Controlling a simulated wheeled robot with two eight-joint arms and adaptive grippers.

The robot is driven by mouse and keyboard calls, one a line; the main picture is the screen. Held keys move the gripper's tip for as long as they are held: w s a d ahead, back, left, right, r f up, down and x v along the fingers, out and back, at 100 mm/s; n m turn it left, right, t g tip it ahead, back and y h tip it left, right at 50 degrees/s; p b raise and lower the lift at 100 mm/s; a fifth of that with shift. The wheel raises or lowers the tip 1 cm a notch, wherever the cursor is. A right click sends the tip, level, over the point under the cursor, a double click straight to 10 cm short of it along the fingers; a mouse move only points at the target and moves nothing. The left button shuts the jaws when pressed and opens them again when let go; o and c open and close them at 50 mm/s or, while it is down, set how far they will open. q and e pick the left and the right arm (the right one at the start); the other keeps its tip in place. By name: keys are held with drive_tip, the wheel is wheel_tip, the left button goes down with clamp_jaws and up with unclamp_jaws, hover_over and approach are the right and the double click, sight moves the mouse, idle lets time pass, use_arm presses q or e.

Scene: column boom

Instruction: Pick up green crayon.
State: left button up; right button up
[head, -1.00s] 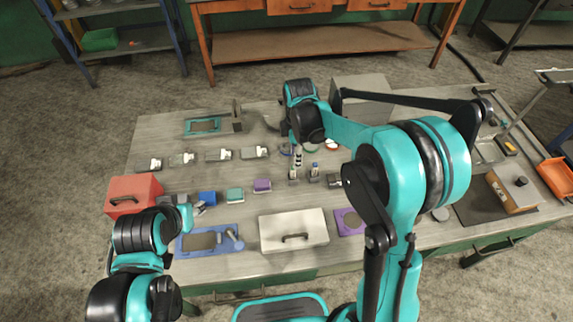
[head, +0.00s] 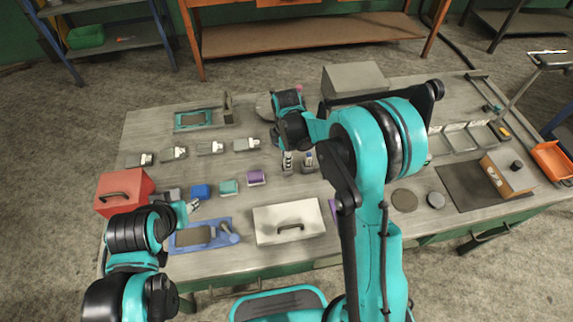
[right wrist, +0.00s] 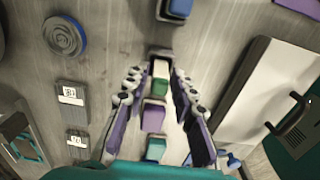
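In the right wrist view a small upright piece with a green part (right wrist: 160,87) and a pale part sits at a dark holder (right wrist: 161,60), beside the purple block; it looks like the green crayon, but its shape is hard to tell. My right gripper (right wrist: 157,80) is open, with its two fingers on either side of this piece. No contact with it is visible. In the head view the right hand is over the holders (head: 288,168), mostly hidden by its own wrist. My left gripper (head: 192,207) is low at the left near the blue tray; its fingers are too small to read.
A purple block (head: 256,178), teal block (head: 229,187) and blue block (head: 200,191) stand in a row. A white box (head: 270,231), red box (head: 115,200) and blue tray (head: 189,246) lie nearer me. Several grey labelled blocks (head: 210,148) stand behind the row.

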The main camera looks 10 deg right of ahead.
clamp_jaws()
